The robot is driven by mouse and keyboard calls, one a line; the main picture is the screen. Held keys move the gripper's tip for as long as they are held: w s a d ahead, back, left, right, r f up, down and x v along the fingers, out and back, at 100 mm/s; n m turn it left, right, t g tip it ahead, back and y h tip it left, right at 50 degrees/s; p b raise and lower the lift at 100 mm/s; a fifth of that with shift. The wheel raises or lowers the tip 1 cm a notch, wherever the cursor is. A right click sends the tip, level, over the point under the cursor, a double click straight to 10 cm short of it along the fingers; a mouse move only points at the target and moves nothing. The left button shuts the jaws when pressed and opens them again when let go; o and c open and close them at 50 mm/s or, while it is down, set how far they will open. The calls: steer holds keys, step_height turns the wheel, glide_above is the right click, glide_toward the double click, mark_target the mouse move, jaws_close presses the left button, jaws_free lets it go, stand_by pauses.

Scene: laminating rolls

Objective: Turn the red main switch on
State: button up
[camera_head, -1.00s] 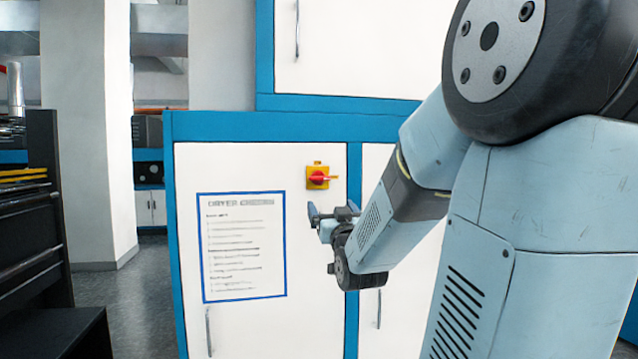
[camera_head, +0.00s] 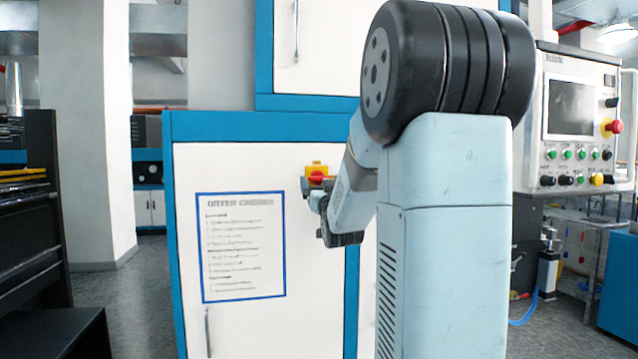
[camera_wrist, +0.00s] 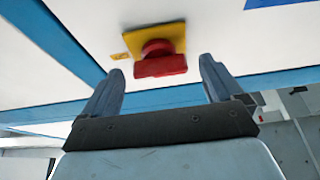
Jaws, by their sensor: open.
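The red main switch (camera_head: 316,177) sits on a yellow plate (camera_head: 319,168) on the white cabinet door, right of a printed sheet. In the wrist view the red knob (camera_wrist: 160,62) stands out from its yellow plate (camera_wrist: 154,40), with its handle bar lying crosswise in the picture. My gripper (camera_wrist: 160,85) is open, with one finger on each side of the knob and clear space between; the knob appears just beyond the fingertips.
A blue-framed instruction sheet (camera_head: 242,246) is on the door. A control panel (camera_head: 572,120) with buttons and a red knob stands at the right. A dark tool cabinet (camera_head: 35,220) stands at the left. Floor shows between it and the white cabinet.

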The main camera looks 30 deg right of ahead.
steer(key=shift+w+d+r, duration=0.2)
steer(key=shift+w+r, duration=0.1)
steer(key=shift+w, duration=0.35)
steer(key=c, duration=1)
